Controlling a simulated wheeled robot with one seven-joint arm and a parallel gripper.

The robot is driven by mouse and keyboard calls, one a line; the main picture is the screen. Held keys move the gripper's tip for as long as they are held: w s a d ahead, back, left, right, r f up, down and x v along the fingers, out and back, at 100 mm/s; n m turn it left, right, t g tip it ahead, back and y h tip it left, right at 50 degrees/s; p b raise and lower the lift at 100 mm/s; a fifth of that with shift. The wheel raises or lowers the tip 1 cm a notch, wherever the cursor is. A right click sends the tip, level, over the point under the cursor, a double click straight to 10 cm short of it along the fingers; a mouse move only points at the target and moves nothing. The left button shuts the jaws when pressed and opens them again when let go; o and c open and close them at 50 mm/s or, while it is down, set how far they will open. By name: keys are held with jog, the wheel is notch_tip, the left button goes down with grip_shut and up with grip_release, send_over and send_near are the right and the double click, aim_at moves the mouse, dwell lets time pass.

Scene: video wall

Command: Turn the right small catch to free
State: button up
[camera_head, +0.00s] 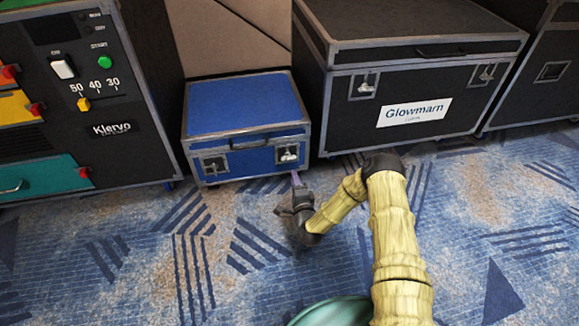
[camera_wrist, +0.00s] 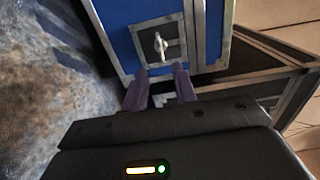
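The blue case (camera_head: 245,105) stands on the carpet and has two small catches on its front. The right small catch (camera_head: 288,154) is a pale lever on a square plate. It also shows in the wrist view (camera_wrist: 160,46), upright in that picture. The left small catch (camera_head: 212,166) sits near the other front corner. My gripper (camera_head: 294,178) is just in front of the right catch, slightly below it in the head view. In the wrist view its two purple fingers (camera_wrist: 161,72) stand apart with nothing between them, and the catch lies beyond their tips.
A handle (camera_head: 250,144) sits between the catches. A large black case (camera_head: 415,85) labelled Glowmarn stands close on the right. A black Klervo panel unit (camera_head: 100,100) with switches and drawers stands on the left. Patterned blue carpet (camera_head: 200,260) lies open in front.

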aim_at(288, 157)
jog(key=b+x, duration=0.4)
jog(key=x, duration=0.4)
jog(key=shift+f+b, duration=0.2)
jog(key=shift+b, duration=0.15)
jog(key=shift+w+a+r, duration=0.2)
jog(key=shift+w, duration=0.5)
jog(key=shift+c, duration=0.5)
grip_shut()
